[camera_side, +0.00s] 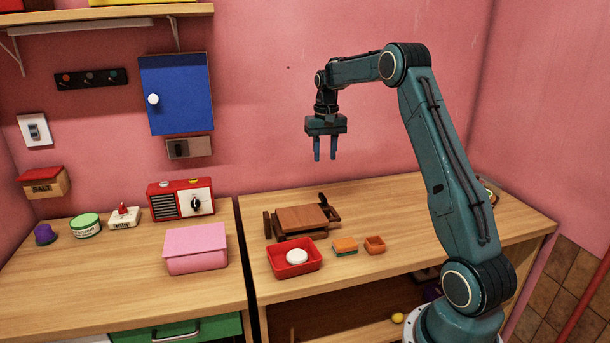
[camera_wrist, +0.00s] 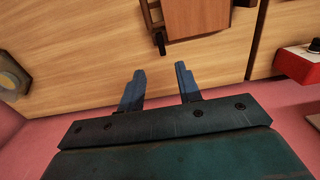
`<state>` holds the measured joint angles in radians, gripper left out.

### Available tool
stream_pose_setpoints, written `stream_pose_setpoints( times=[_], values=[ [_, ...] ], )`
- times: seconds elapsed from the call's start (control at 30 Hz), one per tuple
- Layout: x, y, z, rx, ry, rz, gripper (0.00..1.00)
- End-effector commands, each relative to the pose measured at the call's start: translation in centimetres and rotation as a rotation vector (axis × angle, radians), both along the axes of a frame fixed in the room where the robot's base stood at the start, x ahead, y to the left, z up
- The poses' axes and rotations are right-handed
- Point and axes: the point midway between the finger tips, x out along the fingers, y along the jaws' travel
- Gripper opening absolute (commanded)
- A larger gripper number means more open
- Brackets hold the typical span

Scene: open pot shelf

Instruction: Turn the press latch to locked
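The wooden press (camera_side: 303,219) lies on the right-hand bench, towards the wall. It is brown with flat boards, and a dark latch (camera_side: 322,200) sticks up at its back right edge. In the wrist view part of the press (camera_wrist: 197,18) shows at the top, with the dark latch part (camera_wrist: 160,40) at its lower left corner. My gripper (camera_side: 325,157) hangs in the air well above the press, fingers pointing down. Its two blue fingers (camera_wrist: 160,72) are apart with nothing between them. I cannot tell the latch's setting.
In front of the press stand a red tray (camera_side: 275,259) holding a white round thing, a sponge (camera_side: 345,246) and a small orange-brown box (camera_side: 375,245). A pink box (camera_side: 196,250) and a red radio (camera_side: 181,199) are to the left. A gap separates the benches.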

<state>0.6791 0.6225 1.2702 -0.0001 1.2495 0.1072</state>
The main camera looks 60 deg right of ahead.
Motion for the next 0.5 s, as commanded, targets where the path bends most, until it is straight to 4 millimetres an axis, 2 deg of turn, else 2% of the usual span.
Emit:
stream_pose_setpoints(
  times=[0.27,0.5],
  values=[
    [0.0,0.0,-0.8,0.001,0.001,0.001,0.35],
    [-0.1,0.1,-3.2,0.002,0.002,0.001,0.35]
  ],
)
